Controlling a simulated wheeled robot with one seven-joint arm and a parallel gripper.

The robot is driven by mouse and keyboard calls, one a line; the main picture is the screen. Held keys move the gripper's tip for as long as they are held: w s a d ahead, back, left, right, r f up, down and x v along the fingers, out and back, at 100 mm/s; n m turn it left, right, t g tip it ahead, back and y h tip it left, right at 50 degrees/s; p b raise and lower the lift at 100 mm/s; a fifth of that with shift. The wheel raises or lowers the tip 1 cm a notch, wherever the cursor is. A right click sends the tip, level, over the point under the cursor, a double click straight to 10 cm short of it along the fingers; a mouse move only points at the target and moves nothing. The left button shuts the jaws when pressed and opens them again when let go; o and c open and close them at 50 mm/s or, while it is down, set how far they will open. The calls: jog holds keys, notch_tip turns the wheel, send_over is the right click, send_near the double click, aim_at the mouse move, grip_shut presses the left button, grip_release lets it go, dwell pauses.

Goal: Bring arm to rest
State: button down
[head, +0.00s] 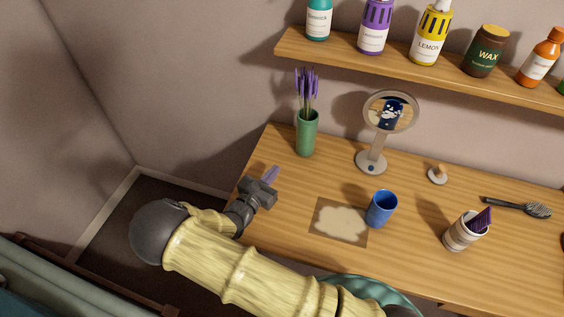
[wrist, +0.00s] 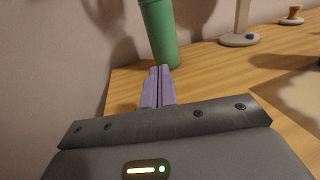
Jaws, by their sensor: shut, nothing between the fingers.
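My gripper (head: 270,175) is over the left end of the wooden table, its purple fingers pointing toward the green vase. In the wrist view the fingers (wrist: 158,88) are together with nothing between them. My yellow arm reaches in from the bottom of the head view and bends at a dark joint left of the table. The fingertips appear just in front of the vase's base in the wrist view; I cannot tell the exact gap.
The table (head: 300,185) holds a green vase (head: 307,135) with lavender, a round mirror (head: 371,162), a blue cup (head: 381,210) beside a patterned mat (head: 325,232), a striped cup (head: 458,236) with a purple comb and a hairbrush (head: 535,210). A shelf (head: 400,72) with bottles hangs above.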

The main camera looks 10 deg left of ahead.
jog(key=shift+s+a, duration=0.2)
jog(key=shift+s, duration=0.05)
jog(key=shift+s, duration=0.1)
jog(key=s+d+r+m+g+h+p, duration=0.1)
jog(key=s+d+r+m+g+p, duration=0.15)
jog(key=d+m+g, duration=0.65)
jog(key=s+d+r+m+g+h+p, duration=0.1)
jog(key=s+d+r+m+g, duration=0.4)
jog(key=d, duration=0.6)
jog(key=s+d+r+m+y+p, duration=0.2)
jog(key=s+r+m+y, duration=0.1)
jog(key=r+m+y, duration=0.2)
jog(key=s+d+r+m+y+p, duration=0.2)
jog(key=s+d+r+m+y, duration=0.1)
jog(key=r+m, duration=0.6)
jog(key=s+m+y, duration=0.1)
jog(key=m, duration=0.1)
jog(key=shift+s+r+m+y, duration=0.2)
jog(key=shift+r+m+y, duration=0.2)
jog(key=shift+w+d, duration=0.1)
